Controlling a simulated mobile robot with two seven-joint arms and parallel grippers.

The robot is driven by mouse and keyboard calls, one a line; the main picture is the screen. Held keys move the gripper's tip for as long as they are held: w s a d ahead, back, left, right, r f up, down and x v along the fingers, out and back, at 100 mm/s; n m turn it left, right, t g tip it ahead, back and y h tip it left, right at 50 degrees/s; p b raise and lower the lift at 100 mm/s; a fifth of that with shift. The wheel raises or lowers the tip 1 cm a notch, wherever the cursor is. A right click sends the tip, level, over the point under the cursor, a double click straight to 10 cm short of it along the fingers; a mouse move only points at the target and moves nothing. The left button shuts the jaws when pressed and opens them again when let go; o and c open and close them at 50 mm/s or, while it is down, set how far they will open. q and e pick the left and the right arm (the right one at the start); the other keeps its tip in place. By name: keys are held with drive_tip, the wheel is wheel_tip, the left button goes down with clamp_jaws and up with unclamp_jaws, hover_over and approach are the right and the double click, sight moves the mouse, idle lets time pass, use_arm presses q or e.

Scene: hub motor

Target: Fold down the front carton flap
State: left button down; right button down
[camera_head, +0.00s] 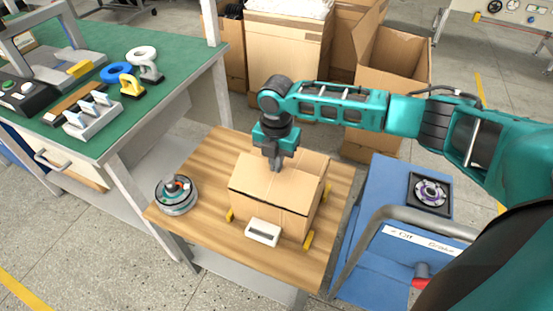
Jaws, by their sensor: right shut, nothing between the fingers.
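The cardboard carton (268,208) stands on the small wooden-topped table in the middle of the head view. Its top looks mostly covered by flaps (300,170), with a dark line along the front upper edge. I cannot clearly tell the front flap from the others or its exact angle. My right gripper (275,167) comes in from the right and points down over the middle of the carton top. Its fingers are shut and empty, with the tips at or just above the cardboard; contact cannot be told. My left gripper is not in view.
Yellow corner stops (308,240) surround the carton, and a white block (263,232) sits before it. A round motor-like part (176,195) stands on the wooden table (200,160) at left. A green bench (180,60) is at left, a blue cart (390,190) at right, open cartons (390,70) behind.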

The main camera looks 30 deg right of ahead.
drive_tip(key=shift+f+b, duration=0.95)
drive_tip(key=shift+f, duration=1.35)
wheel_tip(320, 180, up, 6)
drive_tip(key=p, duration=0.6)
drive_tip(key=shift+r, duration=1.55)
